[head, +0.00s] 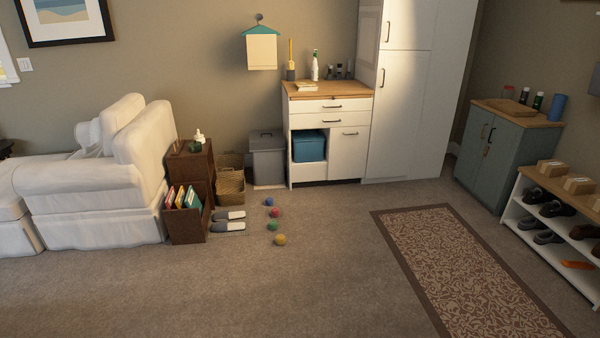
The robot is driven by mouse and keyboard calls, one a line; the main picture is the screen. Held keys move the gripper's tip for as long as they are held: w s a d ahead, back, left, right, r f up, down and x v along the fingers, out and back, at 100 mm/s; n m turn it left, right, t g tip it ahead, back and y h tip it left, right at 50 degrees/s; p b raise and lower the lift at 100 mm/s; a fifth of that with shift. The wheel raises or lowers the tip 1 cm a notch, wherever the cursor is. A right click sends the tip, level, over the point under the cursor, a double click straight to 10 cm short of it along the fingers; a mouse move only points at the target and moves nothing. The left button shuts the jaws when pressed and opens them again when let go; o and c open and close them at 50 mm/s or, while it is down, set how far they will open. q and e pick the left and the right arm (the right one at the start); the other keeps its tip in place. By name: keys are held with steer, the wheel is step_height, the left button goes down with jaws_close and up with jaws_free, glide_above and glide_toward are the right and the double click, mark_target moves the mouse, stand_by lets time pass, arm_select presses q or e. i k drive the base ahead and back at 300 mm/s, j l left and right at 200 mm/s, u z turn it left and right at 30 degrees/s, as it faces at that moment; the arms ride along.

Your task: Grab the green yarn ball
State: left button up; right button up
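The green yarn ball (273,225) lies on the carpet near the middle of the head view. It is the third in a short row of small balls. A red ball (275,212) and a blue ball (269,202) lie just behind it. A yellow ball (280,240) lies just in front of it. The green ball looks uncovered, with nothing touching its top. Neither of my grippers shows in the head view.
Grey slippers (228,226) and a brown book box (186,222) stand left of the balls, beside a white armchair (95,190). A wicker basket (231,187) and grey bin (268,160) are behind. A patterned rug (465,270) lies right. The carpet in front is clear.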

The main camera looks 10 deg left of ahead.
mark_target(272, 224)
steer(key=i+j+u, duration=0.3)
steer(key=i, duration=0.55)
steer(key=i+u, duration=0.35)
steer(key=i, duration=0.5)
